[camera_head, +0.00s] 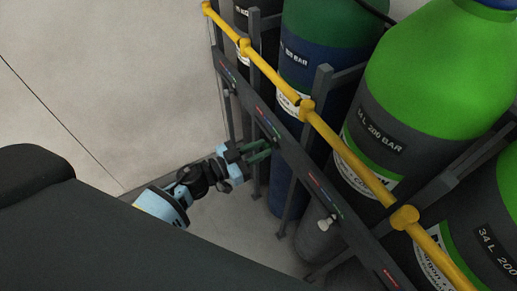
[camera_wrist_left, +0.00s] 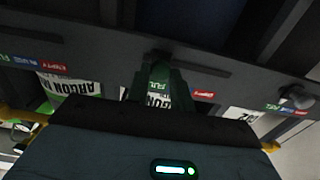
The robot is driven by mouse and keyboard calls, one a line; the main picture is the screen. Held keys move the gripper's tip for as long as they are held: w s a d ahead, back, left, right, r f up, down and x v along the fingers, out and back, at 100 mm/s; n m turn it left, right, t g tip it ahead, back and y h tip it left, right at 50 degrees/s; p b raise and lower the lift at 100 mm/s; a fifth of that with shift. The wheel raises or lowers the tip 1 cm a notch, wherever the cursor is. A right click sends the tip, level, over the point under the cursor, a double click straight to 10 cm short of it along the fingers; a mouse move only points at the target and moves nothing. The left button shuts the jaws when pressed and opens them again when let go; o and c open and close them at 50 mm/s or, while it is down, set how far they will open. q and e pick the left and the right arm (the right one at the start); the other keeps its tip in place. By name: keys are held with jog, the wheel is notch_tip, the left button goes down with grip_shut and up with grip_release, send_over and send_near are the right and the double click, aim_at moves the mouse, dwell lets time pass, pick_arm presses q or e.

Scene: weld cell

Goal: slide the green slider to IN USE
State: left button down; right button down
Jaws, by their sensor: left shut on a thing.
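My left gripper (camera_head: 262,149) reaches the dark rail (camera_head: 292,155) of the cylinder rack and is shut on the green slider. In the left wrist view its dark green fingers (camera_wrist_left: 160,84) close around the slider (camera_wrist_left: 158,60), which is mostly hidden by them. A dark slot (camera_wrist_left: 200,66) runs to the right from the slider, so the slider sits near the slot's left end there. My right gripper is not in view.
A yellow pipe (camera_head: 345,150) runs above the rail. Green-topped cylinders (camera_head: 420,75) stand behind it. Other pale knobs (camera_head: 327,222) sit on the same rail, one also in the left wrist view (camera_wrist_left: 295,97).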

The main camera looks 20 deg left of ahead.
aim_at(267, 131)
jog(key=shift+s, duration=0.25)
pick_arm(q)
jog(key=w+a, duration=0.1)
jog(key=a, duration=0.1)
jog(key=w+a, duration=0.1)
jog(key=shift+w+a, duration=0.4)
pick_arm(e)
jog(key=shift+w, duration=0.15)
pick_arm(q)
jog(key=c, duration=1.2)
grip_release()
jog(key=shift+c, duration=0.2)
jog(key=shift+d, duration=0.1)
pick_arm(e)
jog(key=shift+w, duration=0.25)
